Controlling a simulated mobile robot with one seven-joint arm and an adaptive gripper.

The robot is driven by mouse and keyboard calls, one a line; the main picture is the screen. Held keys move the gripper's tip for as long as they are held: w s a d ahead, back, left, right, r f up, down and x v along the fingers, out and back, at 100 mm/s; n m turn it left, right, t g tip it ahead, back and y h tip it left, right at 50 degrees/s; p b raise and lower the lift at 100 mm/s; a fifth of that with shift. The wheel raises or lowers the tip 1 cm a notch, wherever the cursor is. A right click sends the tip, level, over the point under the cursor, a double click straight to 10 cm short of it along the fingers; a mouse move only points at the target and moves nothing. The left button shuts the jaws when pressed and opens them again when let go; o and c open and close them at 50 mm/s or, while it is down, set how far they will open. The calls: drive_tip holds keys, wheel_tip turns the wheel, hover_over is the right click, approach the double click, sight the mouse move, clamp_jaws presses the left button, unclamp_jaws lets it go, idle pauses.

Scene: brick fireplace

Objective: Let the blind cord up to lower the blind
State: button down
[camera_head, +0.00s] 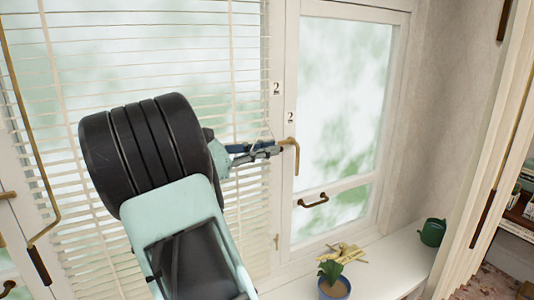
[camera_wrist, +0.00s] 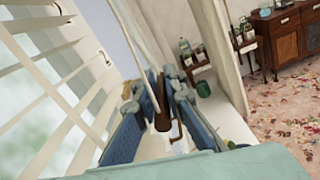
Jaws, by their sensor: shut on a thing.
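The white slatted blind (camera_head: 80,130) hangs across the left window, with its slats spread well down the pane. My gripper (camera_head: 276,149) is at the blind's right edge, beside the window frame. In the wrist view my gripper (camera_wrist: 160,108) has its blue fingers closed around a dark brown pull (camera_wrist: 162,118) on the blind cord. The pale blind cord (camera_wrist: 148,82) rises from between the fingers. In the head view the cord and pull are too small to make out at the fingertips.
A brass window handle (camera_head: 291,143) is right by the fingertips, with a second handle (camera_head: 313,201) lower. The sill (camera_head: 385,262) holds a potted plant (camera_head: 334,288) and a green watering can (camera_head: 432,232). A brass rod (camera_head: 28,130) hangs at the left.

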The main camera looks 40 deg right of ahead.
drive_tip(key=shift+w, duration=0.1)
drive_tip(key=c, duration=2)
unclamp_jaws()
drive_tip(key=shift+w, duration=0.1)
drive_tip(key=shift+a, duration=0.15)
drive_tip(key=v, duration=1.1)
drive_tip(key=shift+a+f, duration=0.1)
drive_tip(key=shift+a, duration=0.3)
